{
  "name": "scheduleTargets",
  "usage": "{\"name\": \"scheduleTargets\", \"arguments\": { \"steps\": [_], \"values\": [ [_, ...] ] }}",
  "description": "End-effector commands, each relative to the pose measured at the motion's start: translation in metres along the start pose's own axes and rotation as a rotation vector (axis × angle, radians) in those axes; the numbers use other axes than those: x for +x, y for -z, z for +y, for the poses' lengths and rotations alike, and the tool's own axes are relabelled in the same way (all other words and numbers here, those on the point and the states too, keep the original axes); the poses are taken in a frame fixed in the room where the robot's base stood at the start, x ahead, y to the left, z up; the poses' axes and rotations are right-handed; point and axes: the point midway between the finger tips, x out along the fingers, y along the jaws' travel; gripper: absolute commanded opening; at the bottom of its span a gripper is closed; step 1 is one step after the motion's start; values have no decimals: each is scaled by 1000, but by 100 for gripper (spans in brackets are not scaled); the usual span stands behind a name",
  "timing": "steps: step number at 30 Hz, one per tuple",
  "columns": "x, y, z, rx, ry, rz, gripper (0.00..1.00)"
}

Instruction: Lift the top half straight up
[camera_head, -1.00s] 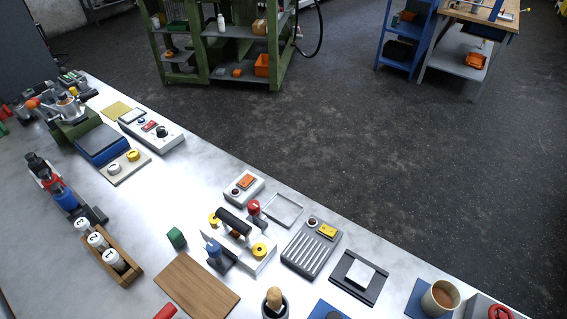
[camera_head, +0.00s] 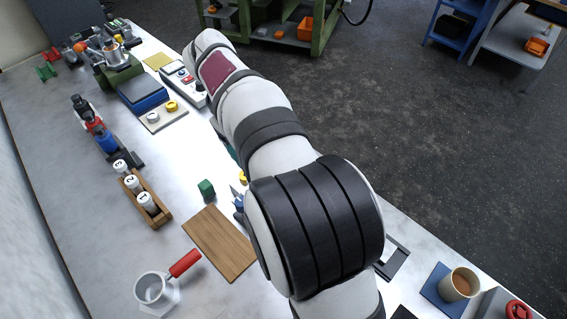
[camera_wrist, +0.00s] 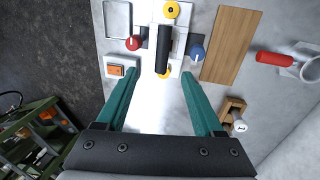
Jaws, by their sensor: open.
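A white fixture with a black drum (camera_wrist: 163,48) lying across its middle shows at the top of the wrist view. A red knob (camera_wrist: 133,43) and a blue knob (camera_wrist: 197,53) stand on either side. My gripper (camera_wrist: 156,76) has two green fingers, spread apart and empty, at the near end of the fixture. I cannot make out a split into halves. In the head view my arm hides most of the fixture.
A wooden board (camera_wrist: 230,45) lies beside the fixture, with a red-handled cup (camera_wrist: 308,70) beyond. A box with an orange switch (camera_wrist: 121,66) and an empty tray (camera_wrist: 117,18) are on the other side. A rack of numbered white bottles (camera_head: 148,205) stands left in the head view.

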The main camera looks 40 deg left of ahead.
Motion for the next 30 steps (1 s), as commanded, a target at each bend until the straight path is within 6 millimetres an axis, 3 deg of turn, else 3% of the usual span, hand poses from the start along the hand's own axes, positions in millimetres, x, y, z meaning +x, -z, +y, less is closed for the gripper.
{"name": "scheduleTargets", "arguments": {
  "steps": [6,18,30],
  "values": [
    [63,-2,-1,2,4,-5,69],
    [130,0,-6,5,3,-2,69],
    [138,1,-6,6,1,1,69]
  ]
}}
